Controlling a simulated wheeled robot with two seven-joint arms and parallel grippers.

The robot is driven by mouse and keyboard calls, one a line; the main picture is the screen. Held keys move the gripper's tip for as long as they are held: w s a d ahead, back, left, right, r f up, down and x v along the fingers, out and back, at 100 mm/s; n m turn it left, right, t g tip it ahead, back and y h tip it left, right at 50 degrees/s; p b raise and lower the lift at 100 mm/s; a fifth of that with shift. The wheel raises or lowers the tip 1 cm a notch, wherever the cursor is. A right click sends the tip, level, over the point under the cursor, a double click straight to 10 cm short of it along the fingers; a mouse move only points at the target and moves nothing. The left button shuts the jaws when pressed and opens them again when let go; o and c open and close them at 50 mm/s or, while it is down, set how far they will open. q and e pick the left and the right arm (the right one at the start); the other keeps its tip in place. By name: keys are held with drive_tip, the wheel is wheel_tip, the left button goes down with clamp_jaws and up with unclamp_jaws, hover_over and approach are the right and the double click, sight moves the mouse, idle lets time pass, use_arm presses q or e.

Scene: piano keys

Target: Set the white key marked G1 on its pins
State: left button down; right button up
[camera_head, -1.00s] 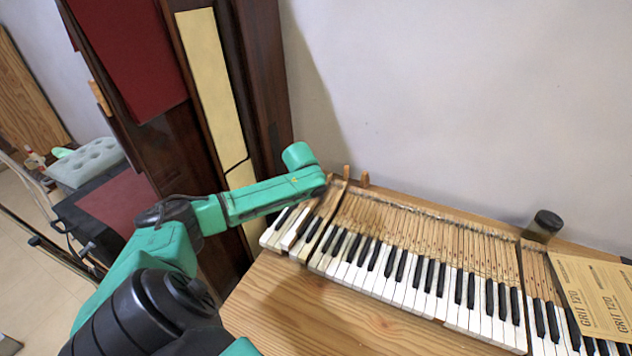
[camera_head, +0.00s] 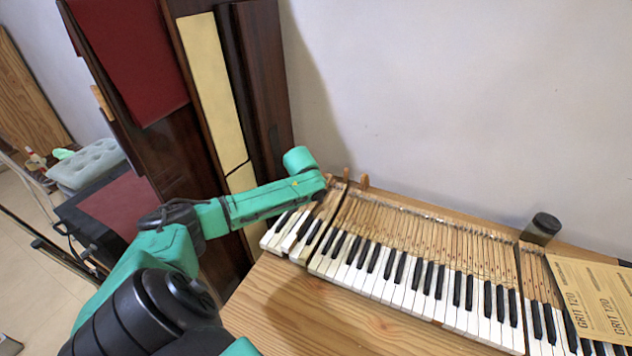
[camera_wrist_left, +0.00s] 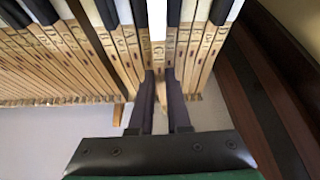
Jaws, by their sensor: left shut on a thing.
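In the left wrist view, my left gripper (camera_wrist_left: 161,88) is shut on the wooden shank of a white key (camera_wrist_left: 157,22). The key lies in line between neighbouring keys, its white head away from the gripper and its wooden tail between my fingers. In the head view, my left wrist reaches over the back of the left group of keys (camera_head: 291,237) and hides the gripper. My right gripper is out of view.
The main keyboard (camera_head: 400,275) runs right from a dark dividing gap. Wooden posts (camera_head: 364,182) stand at its back. A dark jar (camera_head: 545,225) and grit paper (camera_head: 600,295) lie at the right. Dark upright panels (camera_head: 262,90) stand close behind my left arm. The front wood is bare.

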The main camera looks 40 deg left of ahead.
use_arm(q)
drive_tip(key=shift+f, duration=0.4)
drive_tip(key=c, duration=1.2)
unclamp_jaws()
drive_tip(key=shift+r+p, duration=1.15)
drive_tip(key=shift+p, duration=0.25)
drive_tip(key=o, duration=0.5)
drive_tip(key=shift+f, duration=0.1)
drive_tip(key=shift+o, duration=0.2)
